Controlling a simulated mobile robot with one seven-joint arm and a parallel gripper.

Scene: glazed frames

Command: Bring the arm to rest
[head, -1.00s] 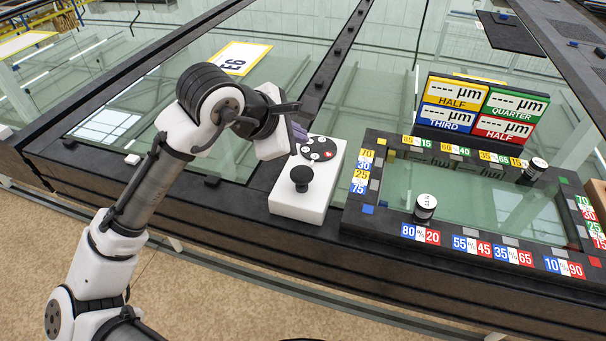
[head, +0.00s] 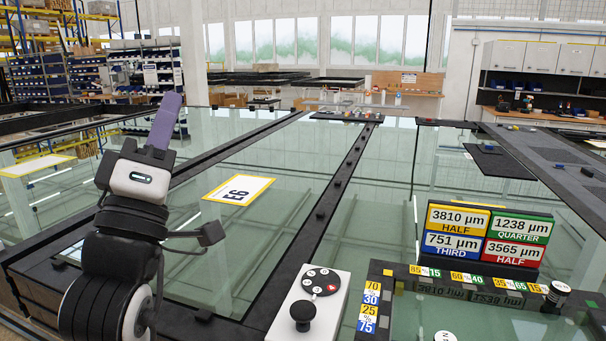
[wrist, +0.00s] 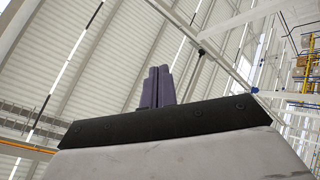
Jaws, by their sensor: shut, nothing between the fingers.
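My gripper (head: 165,120) is raised at the left of the head view, its purple fingers pointing up above the glass table. The fingers are together and hold nothing. In the wrist view the purple fingers (wrist: 157,87) stand side by side, closed, against the ceiling. My gripper is well clear of the white control box (head: 310,300), which has a black knob (head: 303,314) and a round black button pad (head: 321,282).
A display board (head: 487,238) reads 3810, 1238, 751 and 3565 µm. A black frame with coloured number labels (head: 369,306) lies at the lower right. A yellow-edged card (head: 238,189) lies on the glass (head: 290,210). Shelves (head: 60,75) stand far behind.

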